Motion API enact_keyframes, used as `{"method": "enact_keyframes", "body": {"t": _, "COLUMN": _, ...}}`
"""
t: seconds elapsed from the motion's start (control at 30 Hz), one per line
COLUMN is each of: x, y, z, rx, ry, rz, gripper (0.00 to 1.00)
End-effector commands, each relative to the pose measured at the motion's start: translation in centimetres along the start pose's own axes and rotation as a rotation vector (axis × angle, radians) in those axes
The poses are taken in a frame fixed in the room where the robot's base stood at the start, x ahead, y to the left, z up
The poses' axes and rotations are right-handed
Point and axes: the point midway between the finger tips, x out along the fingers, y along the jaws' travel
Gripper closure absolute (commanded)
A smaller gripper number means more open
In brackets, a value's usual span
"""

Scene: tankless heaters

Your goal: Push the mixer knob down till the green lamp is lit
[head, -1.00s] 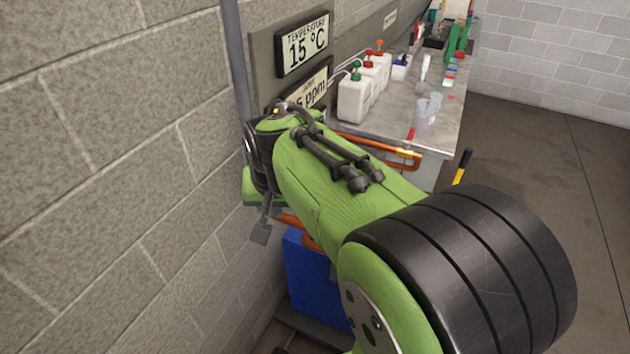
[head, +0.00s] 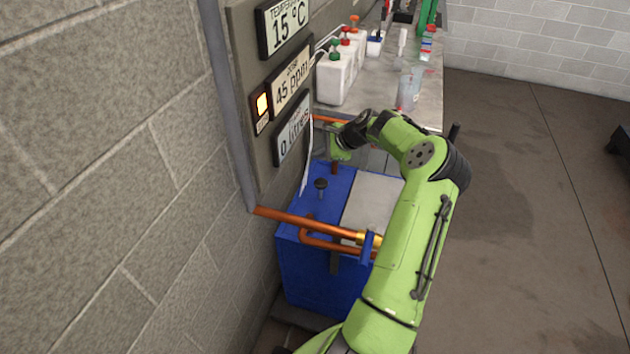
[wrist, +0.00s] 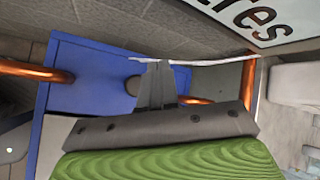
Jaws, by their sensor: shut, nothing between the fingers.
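The mixer knob looks to be the small black knob (head: 321,184) on top of the blue tank (head: 300,255), standing raised on a short stem. In the wrist view it seems to be the dark round shape (wrist: 131,87) beside the fingers, partly hidden by them. My gripper (head: 334,168) is shut and empty, pointing down over the tank's far part, slightly right of and beyond the knob. Its fingers show in the wrist view (wrist: 157,68). I see no contact with the knob. A lamp (head: 262,104) on the wall panel glows amber; no green light shows.
Copper pipes (head: 300,218) cross the near side of the tank. A thin white strip or tube hangs near the fingers. White jugs (head: 335,75) stand on the bench behind. Open floor lies right.

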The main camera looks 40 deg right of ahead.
Motion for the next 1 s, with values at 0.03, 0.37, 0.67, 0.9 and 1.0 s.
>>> {"method": "enact_keyframes", "body": {"t": 0.03, "x": 0.0, "y": -0.1, "z": -0.9, "rx": 0.034, "ry": -0.005, "rz": -0.015, "gripper": 1.0}}
{"method": "enact_keyframes", "body": {"t": 0.37, "x": -0.1, "y": -0.2, "z": -1.6, "rx": 0.061, "ry": -0.007, "rz": -0.028, "gripper": 1.0}}
{"method": "enact_keyframes", "body": {"t": 0.67, "x": 1.3, "y": 0.8, "z": -2.4, "rx": 0.06, "ry": -0.007, "rz": -0.026, "gripper": 1.0}}
{"method": "enact_keyframes", "body": {"t": 0.9, "x": 3.9, "y": 2.7, "z": -4.1, "rx": 0.058, "ry": -0.007, "rz": -0.027, "gripper": 1.0}}
{"method": "enact_keyframes", "body": {"t": 1.0, "x": 5.0, "y": 3.5, "z": -4.8, "rx": 0.058, "ry": -0.007, "rz": -0.026, "gripper": 1.0}}
